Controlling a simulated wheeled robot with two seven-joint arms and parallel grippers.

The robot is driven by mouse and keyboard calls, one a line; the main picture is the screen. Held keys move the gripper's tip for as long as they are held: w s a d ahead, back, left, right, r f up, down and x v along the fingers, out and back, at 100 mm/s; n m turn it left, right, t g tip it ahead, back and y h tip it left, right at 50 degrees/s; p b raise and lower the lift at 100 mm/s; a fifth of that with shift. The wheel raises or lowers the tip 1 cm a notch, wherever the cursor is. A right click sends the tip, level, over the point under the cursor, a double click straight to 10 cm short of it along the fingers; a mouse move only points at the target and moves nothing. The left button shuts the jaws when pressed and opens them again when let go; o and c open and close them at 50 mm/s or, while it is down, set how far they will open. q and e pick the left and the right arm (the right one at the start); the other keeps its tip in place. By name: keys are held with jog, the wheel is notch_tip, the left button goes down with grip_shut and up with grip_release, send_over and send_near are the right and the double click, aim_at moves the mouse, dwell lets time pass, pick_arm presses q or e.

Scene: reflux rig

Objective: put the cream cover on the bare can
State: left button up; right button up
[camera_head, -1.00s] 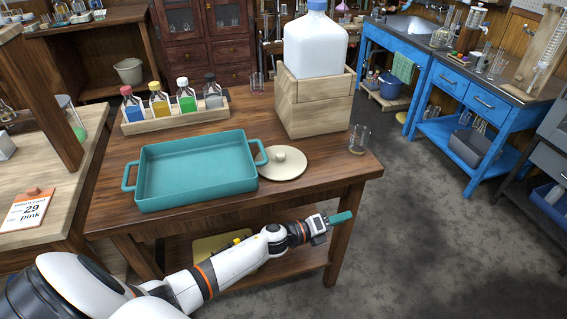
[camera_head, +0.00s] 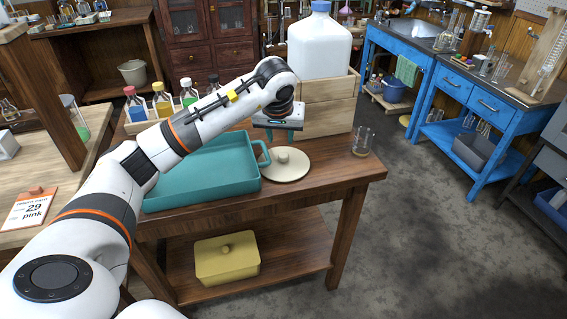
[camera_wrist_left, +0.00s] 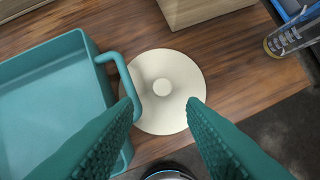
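The cream cover (camera_head: 285,165), a flat round lid with a central knob, lies on the wooden table, right of the teal tray. The near tray handle overlaps the cover's left edge in that view. I cannot pick out the bare can for sure. My right gripper is not in view.
The teal tray (camera_head: 205,183) is close at the left. A wooden box (camera_head: 328,112) holding a big white jug (camera_head: 318,48) stands behind the cover. A glass beaker (camera_head: 362,142) is near the right edge. A yellow lidded box (camera_head: 228,262) sits on the lower shelf.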

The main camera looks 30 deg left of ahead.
aim_at(283, 155)
pick_arm(q)
jog(key=x, duration=0.9)
jog(key=shift+w+d+f, duration=0.15)
jog(key=shift+f, duration=0.05)
jog(key=shift+c, duration=0.4)
jog(key=shift+r, duration=0.1)
grip_shut()
